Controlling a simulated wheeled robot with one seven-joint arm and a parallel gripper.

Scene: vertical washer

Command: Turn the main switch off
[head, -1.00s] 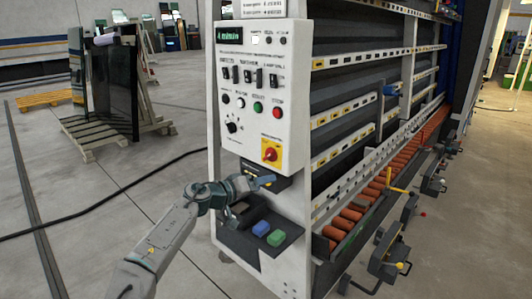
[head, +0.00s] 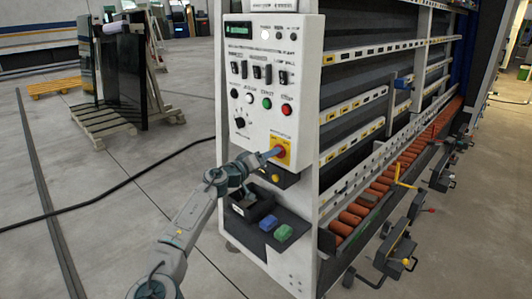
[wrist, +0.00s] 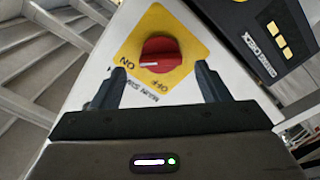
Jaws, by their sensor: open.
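The main switch is a red rotary knob (wrist: 160,52) on a yellow plate (wrist: 190,48), set on a white panel. In the wrist view its white mark points left, towards the ON label; the OFF label sits on the plate's lower edge. My gripper (wrist: 162,80) is open, with one dark finger on each side below the knob. I see no contact, and nothing is between the fingers. In the head view my gripper (head: 272,154) is in front of the switch's yellow plate (head: 284,159) and hides most of the red knob.
Above the switch, the white control panel (head: 262,85) carries a black selector, several toggles and coloured buttons. Below is a dark shelf (head: 262,222) with blue and green blocks. The washer's rack of orange rollers (head: 370,198) lies to the right.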

